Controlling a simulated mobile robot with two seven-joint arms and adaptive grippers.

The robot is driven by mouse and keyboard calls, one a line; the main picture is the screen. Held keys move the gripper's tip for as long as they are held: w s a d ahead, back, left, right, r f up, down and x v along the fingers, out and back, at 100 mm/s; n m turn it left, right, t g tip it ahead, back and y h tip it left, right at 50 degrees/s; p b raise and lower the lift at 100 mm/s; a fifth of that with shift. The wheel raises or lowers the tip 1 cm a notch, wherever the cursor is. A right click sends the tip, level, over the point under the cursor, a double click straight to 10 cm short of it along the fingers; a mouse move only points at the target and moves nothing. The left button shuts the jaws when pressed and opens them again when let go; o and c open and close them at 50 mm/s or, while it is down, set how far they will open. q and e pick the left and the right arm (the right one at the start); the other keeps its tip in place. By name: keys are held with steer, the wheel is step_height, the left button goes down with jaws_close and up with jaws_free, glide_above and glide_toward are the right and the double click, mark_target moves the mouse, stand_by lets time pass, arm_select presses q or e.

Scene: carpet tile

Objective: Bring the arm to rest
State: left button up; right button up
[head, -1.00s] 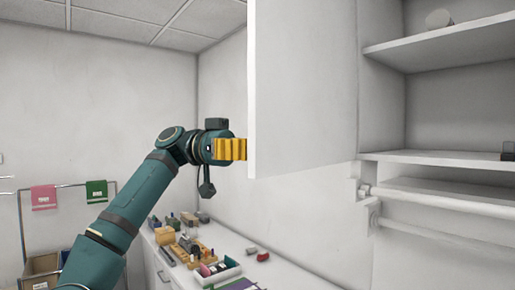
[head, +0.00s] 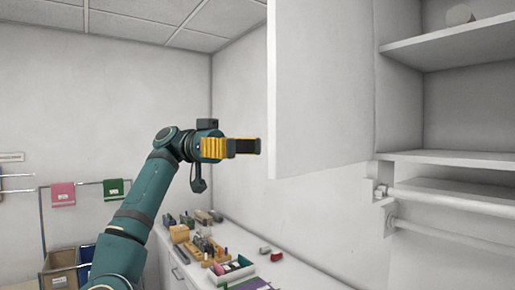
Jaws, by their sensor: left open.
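My left arm (head: 148,195) reaches up from the lower left. My left gripper (head: 258,146) has a yellow body and dark fingers that point right. It is open and empty, just left of the near edge of a white cabinet door (head: 315,85), with a small gap between them in the picture. The door stands open at the upper middle, left of the cabinet shelves. My right gripper is not in view.
The open cabinet (head: 450,105) holds a pale round object (head: 459,14) on its upper shelf. A counter (head: 205,277) below carries blocks, a tray and a red item (head: 265,250). A rack with a pink cloth (head: 62,194) and a green cloth (head: 113,188) stands left.

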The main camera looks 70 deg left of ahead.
arm_select(q)
steer(key=shift+s+a, duration=0.4)
steer(key=shift+a, duration=0.05)
stand_by(0.5)
